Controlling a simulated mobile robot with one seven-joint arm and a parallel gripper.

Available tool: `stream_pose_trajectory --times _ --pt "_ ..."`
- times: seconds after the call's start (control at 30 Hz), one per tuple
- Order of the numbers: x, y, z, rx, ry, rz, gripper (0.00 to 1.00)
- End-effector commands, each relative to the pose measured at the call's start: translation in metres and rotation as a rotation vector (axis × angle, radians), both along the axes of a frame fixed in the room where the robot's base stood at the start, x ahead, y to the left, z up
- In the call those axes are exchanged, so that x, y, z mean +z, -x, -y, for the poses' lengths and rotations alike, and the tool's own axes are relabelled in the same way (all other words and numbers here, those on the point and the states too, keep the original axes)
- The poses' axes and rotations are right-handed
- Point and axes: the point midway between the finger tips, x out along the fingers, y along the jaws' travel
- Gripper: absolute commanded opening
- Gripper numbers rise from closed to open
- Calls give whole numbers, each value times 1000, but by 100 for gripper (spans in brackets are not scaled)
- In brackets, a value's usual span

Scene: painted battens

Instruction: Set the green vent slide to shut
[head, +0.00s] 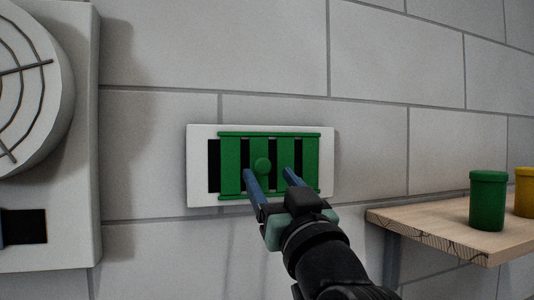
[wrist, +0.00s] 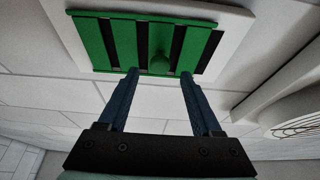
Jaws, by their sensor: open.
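The green vent slide (head: 230,167) is a slatted panel on a white wall plate (head: 199,190). Dark openings show between its green bars, with a dark strip at its left end in the head view. My gripper (head: 268,173) is open and empty in front of the slide. I cannot tell the remaining depth gap.
A wooden shelf (head: 440,230) at the right holds a green canister (head: 488,200) and a yellow canister (head: 524,192). A white unit with a round grille (head: 25,85) is on the wall at the left. The block wall above the vent is bare.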

Motion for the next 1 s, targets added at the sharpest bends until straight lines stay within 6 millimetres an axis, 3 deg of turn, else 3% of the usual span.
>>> stream_pose_trajectory --times 0.2,0.57,0.93,1.0 --pt "11 -21 -7 0 0 -1 66" --pt "11 -25 -9 0 1 1 66" --pt "11 -25 -8 0 1 1 1" --pt "11 -25 -8 0 1 1 0"
